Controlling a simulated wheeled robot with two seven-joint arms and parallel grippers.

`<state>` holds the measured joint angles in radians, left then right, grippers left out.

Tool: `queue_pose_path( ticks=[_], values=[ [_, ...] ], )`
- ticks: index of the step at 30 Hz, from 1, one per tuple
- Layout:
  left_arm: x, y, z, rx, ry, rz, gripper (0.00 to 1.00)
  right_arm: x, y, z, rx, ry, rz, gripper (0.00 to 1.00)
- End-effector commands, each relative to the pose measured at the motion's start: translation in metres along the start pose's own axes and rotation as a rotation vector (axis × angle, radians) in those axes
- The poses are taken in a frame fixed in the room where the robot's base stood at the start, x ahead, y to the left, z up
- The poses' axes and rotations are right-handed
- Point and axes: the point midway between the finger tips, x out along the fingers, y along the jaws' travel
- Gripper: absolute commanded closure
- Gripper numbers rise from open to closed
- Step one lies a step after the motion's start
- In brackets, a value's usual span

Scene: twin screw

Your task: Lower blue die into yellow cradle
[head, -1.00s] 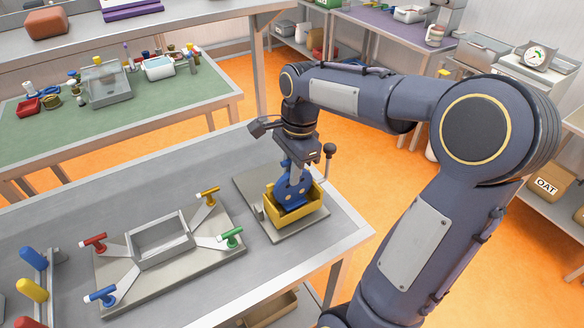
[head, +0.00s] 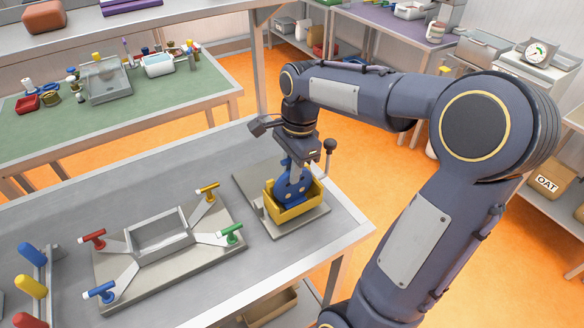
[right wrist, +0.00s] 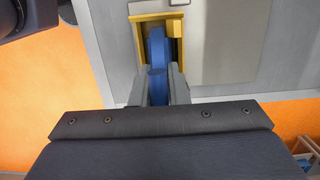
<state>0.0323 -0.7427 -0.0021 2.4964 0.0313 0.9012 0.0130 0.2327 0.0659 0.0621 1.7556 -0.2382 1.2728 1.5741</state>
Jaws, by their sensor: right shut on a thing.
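The blue die (head: 287,188) sits low inside the yellow cradle (head: 299,206), with its upper part standing above the cradle walls. My right gripper (head: 294,172) points down over the cradle and is shut on the die's upper part. In the right wrist view the gripper fingers (right wrist: 158,88) close on both sides of the blue die (right wrist: 157,46), and the yellow cradle (right wrist: 139,38) surrounds it. Whether the die touches the cradle floor is hidden. My left gripper is not in view.
The cradle stands on a grey plate (head: 252,184) with a black-knobbed lever (head: 329,146) behind it. To its left, a fixture with a grey open box (head: 158,238) and coloured clamps lies on the table. Coloured handles (head: 32,286) stand at far left. Bare table lies behind the fixture.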

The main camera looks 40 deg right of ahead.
Motion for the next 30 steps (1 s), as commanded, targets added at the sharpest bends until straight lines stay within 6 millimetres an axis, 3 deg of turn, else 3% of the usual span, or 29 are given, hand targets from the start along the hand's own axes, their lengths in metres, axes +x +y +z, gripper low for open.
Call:
queue_pose_path(
  ticks=[22, 23, 24, 28, 30],
  values=[
    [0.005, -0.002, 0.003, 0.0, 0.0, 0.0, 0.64, 0.01, 0.0, -0.001, -0.001, 0.0, -0.002, 1.0],
    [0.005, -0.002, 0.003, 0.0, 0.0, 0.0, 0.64, 0.01, 0.0, -0.001, -0.001, 0.0, -0.002, 0.84],
    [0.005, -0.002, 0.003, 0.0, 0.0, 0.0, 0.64, 0.01, 0.0, -0.001, -0.001, 0.0, -0.002, 0.79],
    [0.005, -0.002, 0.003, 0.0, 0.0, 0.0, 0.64, 0.01, 0.0, -0.001, 0.0, 0.0, -0.002, 0.62],
    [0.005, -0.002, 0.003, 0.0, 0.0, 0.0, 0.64, 0.01, 0.0, -0.001, 0.0, 0.0, -0.001, 0.6]
  ],
)
